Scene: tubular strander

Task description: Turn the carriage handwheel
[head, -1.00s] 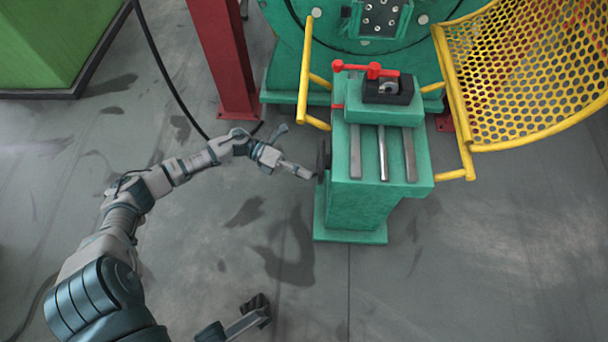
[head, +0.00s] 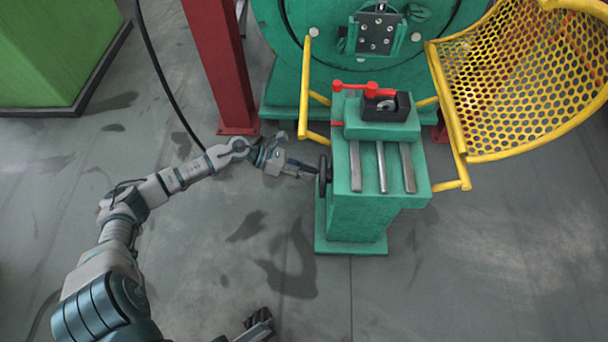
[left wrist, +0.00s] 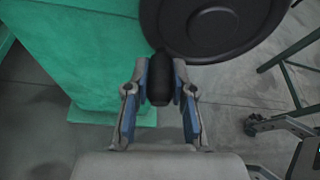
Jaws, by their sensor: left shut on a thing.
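The carriage handwheel (head: 324,176) is a dark disc on the left side of the green carriage pedestal (head: 358,215). In the left wrist view the black handwheel (left wrist: 212,28) fills the top, and its black handle (left wrist: 160,88) stands out between the blue finger pads. My left gripper (head: 306,169) reaches in from the left and is shut on this handle; it also shows in the left wrist view (left wrist: 161,85). My right gripper (head: 259,319) shows only in part at the bottom edge, away from the wheel, and its jaws cannot be made out.
A red-handled clamp (head: 372,90) and metal rails (head: 382,168) top the carriage. A yellow mesh guard (head: 510,85) is at right, and a yellow bar (head: 304,90) rises behind the wheel. A red post (head: 222,70) and black cable (head: 160,65) stand behind my left arm. Floor in front is clear.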

